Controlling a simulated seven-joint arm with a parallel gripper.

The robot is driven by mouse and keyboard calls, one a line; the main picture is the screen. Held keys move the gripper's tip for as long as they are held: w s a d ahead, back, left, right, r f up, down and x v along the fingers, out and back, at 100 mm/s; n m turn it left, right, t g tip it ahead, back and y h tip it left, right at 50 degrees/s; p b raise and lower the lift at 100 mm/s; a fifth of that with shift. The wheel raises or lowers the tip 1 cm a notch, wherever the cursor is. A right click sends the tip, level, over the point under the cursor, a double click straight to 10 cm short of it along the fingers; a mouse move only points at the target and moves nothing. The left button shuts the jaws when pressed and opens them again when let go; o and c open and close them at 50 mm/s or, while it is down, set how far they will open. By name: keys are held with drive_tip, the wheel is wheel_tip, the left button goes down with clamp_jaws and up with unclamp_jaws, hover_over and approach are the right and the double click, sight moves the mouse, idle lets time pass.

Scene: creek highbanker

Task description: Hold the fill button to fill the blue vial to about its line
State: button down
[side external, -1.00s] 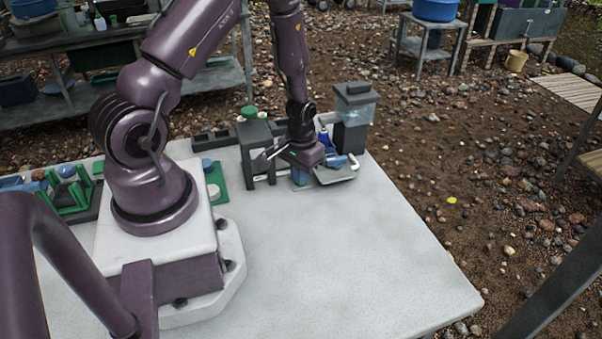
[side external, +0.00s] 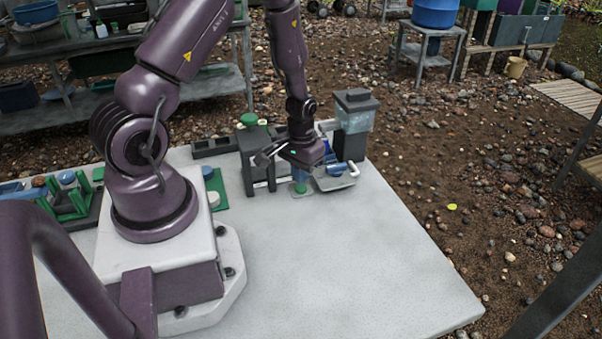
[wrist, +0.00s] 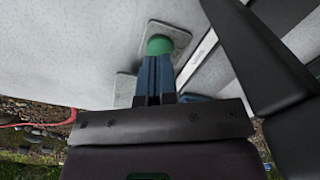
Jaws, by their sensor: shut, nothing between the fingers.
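The green fill button (side external: 300,189) sits on a small grey plate on the white table; it also shows in the wrist view (wrist: 159,45). My gripper (side external: 300,177) is shut, with its blue fingertips pointing down directly over the button. In the wrist view the fingertips (wrist: 155,60) overlap the button's near edge; I cannot tell whether they press it. Just right of the gripper, a blue part (side external: 336,172) shows at a grey tray, partly hidden; I cannot tell whether it is the vial. No fill line or liquid level in a vial is readable.
A clear tank with a dark lid (side external: 353,118) stands behind the tray. A dark stand (side external: 254,150) with a green knob on top is close left of my gripper. Green racks (side external: 75,190) lie far left. The table's front right is clear.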

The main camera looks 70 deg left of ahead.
drive_tip(key=r, duration=0.1)
drive_tip(key=w+r, duration=0.1)
drive_tip(key=r, duration=0.1)
drive_tip(key=shift+w+a+r+t, duration=0.2)
drive_tip(key=shift+a+t, duration=0.1)
drive_tip(key=shift+s+d+f, duration=0.1)
drive_tip(key=shift+s+f, duration=0.15)
drive_tip(key=shift+f, duration=0.55)
drive_tip(key=shift+s+d+f, duration=0.1)
drive_tip(key=shift+s+f, duration=0.1)
drive_tip(key=shift+f, duration=0.6)
drive_tip(key=shift+s+d+f, duration=0.1)
drive_tip(key=shift+s+f, duration=0.15)
drive_tip(key=shift+f, duration=0.55)
drive_tip(key=shift+f, duration=0.5)
idle(0.5)
drive_tip(key=shift+r, duration=0.1)
idle(1.5)
drive_tip(key=shift+r, duration=1.1)
